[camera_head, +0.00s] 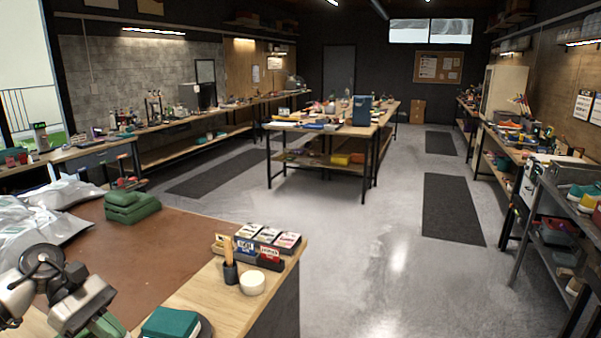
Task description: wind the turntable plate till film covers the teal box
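The teal box (170,323) sits at the bottom edge of the view, on a dark round plate (205,327) that looks like the turntable. Only part of both is in the picture. I cannot make out any film on the box's visible top. My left gripper (108,326) comes in from the left, to the left of the teal box and apart from it. Its fingers are cut off by the bottom edge, so I cannot tell if they are open or what they hold. My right gripper is not in view.
Crumpled clear plastic (35,222) lies on the bench's left. Green stacked blocks (132,206) stand on the brown mat (165,250). A dark cup with wooden sticks (231,272), a cream round tub (252,283) and a tray of small packs (262,258) stand near the right edge.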

